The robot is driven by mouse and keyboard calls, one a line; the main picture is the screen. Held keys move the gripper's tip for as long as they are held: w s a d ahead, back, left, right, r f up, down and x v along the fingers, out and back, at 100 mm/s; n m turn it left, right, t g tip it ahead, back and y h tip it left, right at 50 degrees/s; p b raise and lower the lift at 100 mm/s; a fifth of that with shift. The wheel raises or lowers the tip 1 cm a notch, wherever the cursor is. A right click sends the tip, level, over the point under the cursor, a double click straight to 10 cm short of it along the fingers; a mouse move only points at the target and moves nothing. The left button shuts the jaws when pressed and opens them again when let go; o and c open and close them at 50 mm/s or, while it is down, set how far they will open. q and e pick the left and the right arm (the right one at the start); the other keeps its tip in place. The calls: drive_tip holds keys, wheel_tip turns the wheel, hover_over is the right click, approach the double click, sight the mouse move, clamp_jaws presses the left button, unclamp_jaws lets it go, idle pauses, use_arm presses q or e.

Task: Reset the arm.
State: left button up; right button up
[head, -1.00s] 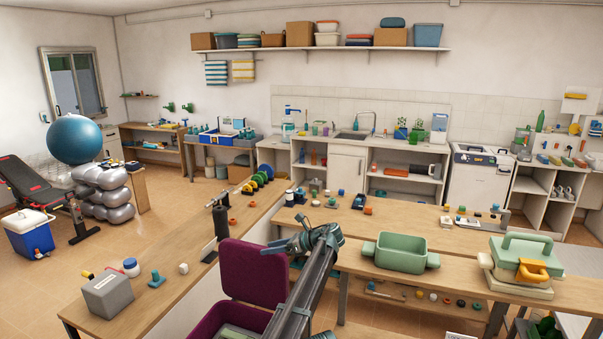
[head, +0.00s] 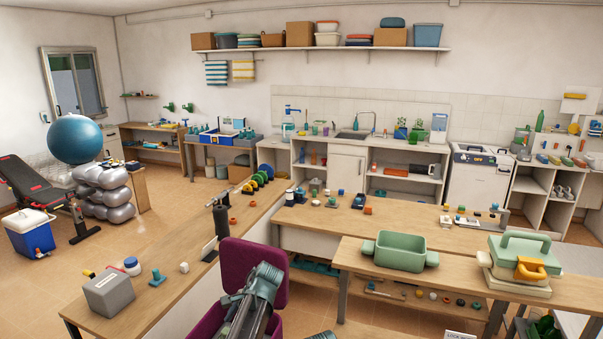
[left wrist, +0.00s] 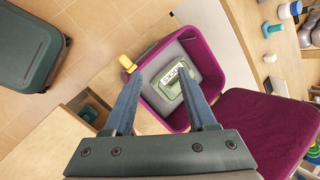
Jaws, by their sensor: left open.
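My left gripper (left wrist: 161,82) is open in the left wrist view, with nothing between its two fingers. Beyond the fingers is an open purple box (left wrist: 208,62) with a grey inside. A green labelled thing (left wrist: 169,88) lies in the box. The box's purple lid (left wrist: 265,130) stands open to the right. In the head view the lid (head: 254,257) shows beside the long table, and a link of my arm covers much of the box. The gripper's fingers cannot be made out in the head view.
A long wooden table (head: 165,267) holds a grey block (head: 108,294) and small items. At the right, a wooden bench (head: 462,284) holds a green tub (head: 400,252) and a green-lidded case (head: 520,262). A dark green bin (left wrist: 30,45) stands on the tiled floor.

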use_arm(q)
drive_tip(key=s+d+f+n+h, duration=0.1)
drive_tip(key=s+n+h, duration=0.3)
drive_tip(key=s, duration=0.5)
drive_tip(key=s+d+f+n+h, duration=0.1)
drive_tip(key=s+f+n+h, duration=0.1)
drive_tip(key=s+n, duration=0.6)
drive_tip(key=s+d+f+m+g+y+b, duration=0.1)
drive_tip(key=s+d+f+m+b, duration=0.4)
drive_tip(key=d+f+b, duration=0.4)
drive_tip(key=shift+s+d+f+m+b, duration=0.35)
drive_tip(key=shift+s+d+b, duration=0.15)
drive_tip(key=shift+s+d, duration=0.5)
